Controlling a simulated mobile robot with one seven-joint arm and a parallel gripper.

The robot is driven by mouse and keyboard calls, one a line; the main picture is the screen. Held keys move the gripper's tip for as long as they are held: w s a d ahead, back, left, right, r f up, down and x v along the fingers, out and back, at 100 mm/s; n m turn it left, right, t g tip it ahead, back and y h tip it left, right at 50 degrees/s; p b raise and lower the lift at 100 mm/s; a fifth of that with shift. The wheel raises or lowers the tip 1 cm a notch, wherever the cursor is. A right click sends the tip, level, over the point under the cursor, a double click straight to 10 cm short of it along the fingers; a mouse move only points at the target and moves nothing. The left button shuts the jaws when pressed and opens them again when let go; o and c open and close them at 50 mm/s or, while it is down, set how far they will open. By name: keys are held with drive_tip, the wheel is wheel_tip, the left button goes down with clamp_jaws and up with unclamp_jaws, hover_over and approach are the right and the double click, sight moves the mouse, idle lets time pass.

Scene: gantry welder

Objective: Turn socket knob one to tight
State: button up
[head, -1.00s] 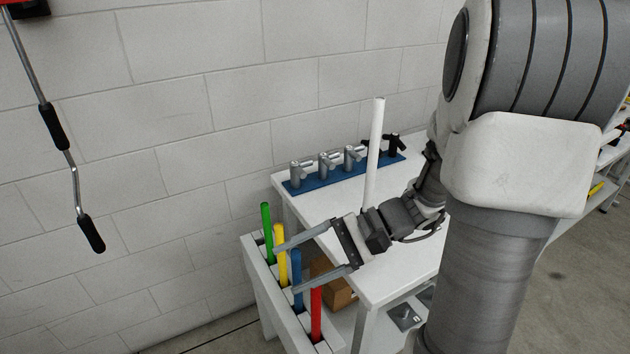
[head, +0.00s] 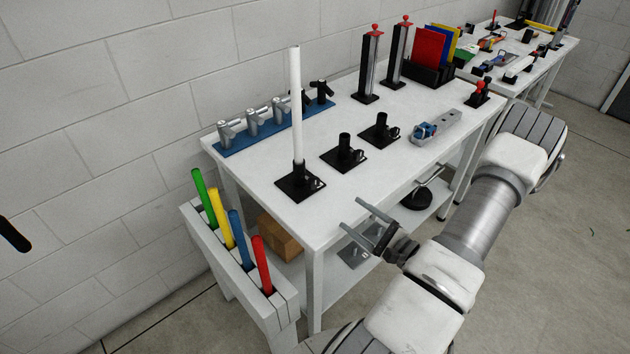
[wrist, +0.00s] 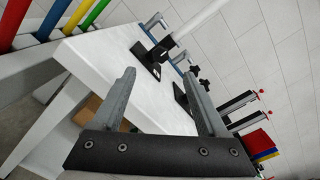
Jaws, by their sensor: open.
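Three black sockets stand on square plates on the white table (head: 262,190). The nearest-left socket (head: 299,185) holds a tall upright white rod (head: 296,105) and has a small knob (head: 311,179) on its right side; whether that knob is tight cannot be told. The middle socket (head: 345,155) and the far socket (head: 381,131) are empty. My gripper (head: 350,214) is open and empty at the table's front edge, right of and apart from the first socket. In the wrist view the rod (wrist: 196,22) and its socket (wrist: 157,52) show beyond my open fingers (wrist: 158,74).
A white rack (head: 235,275) with green, yellow, blue and red rods stands at the table's left end. A blue strip (head: 230,147) with grey and black fittings lies along the wall. Black stands (head: 370,65) and coloured panels (head: 430,50) are farther back. A lower shelf sits under the table.

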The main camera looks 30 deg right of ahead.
sight(315, 184)
drive_tip(key=shift+m+h, duration=0.3)
drive_tip(key=w, duration=0.5)
drive_tip(key=w+a+p, duration=0.1)
drive_tip(key=w, duration=0.5)
drive_tip(key=w+f, duration=0.1)
drive_tip(key=w, duration=0.4)
drive_tip(key=shift+w+a, duration=0.35)
drive_tip(key=shift+c, duration=0.2)
drive_tip(key=shift+r, duration=0.1)
clamp_jaws()
